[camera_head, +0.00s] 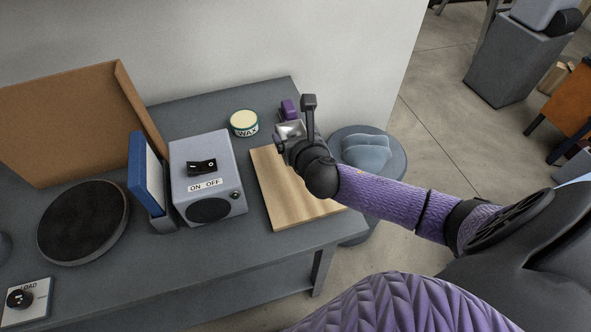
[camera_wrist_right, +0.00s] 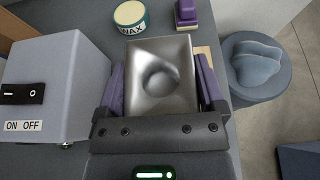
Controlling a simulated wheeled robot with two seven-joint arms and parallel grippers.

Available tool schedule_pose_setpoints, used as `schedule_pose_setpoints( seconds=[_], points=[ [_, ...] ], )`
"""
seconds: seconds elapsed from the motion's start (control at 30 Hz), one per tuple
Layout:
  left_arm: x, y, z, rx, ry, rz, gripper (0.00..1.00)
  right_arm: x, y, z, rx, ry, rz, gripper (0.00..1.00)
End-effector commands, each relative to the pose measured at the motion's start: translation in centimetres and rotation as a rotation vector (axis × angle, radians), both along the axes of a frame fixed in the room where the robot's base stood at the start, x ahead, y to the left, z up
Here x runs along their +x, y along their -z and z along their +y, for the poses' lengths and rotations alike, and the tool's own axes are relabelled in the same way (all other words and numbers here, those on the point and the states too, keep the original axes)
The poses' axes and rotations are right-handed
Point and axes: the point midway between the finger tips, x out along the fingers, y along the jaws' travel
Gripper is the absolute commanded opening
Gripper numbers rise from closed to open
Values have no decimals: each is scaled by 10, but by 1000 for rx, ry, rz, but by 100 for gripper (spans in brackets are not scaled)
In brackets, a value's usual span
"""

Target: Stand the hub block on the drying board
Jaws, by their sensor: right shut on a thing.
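My right gripper (camera_head: 290,131) is shut on the hub block (camera_wrist_right: 160,72), a shiny metal block with a round hollow in its face. In the right wrist view the block sits between the two purple fingers. In the head view a small part of the metal block (camera_head: 288,129) shows, the rest hidden by the gripper. The drying board (camera_head: 285,200) is a pale wooden board at the right end of the grey table. The gripper and block are over its far part; I cannot tell whether the block touches it. My left gripper is not in view.
A grey box with an ON/OFF switch (camera_head: 207,178) stands left of the board. A wax tin (camera_head: 244,122) and a purple object (camera_head: 289,109) are behind. A round stool with a grey-blue cloth (camera_head: 366,152) stands right of the table. The board's near part is bare.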

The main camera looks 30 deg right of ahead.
Motion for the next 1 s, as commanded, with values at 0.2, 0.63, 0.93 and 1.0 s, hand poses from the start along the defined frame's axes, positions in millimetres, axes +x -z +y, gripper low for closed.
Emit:
schedule_pose_setpoints(
  seconds=[0.2,0.63,0.93,1.0],
  points=[
    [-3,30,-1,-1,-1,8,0,0,54,-4,2,3,4,0],
    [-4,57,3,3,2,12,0,0,102,-3,0,1,0,0],
    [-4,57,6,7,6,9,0,0,103,-3,0,1,2,98],
    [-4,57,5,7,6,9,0,0,103,-3,0,1,1,100]
  ],
)
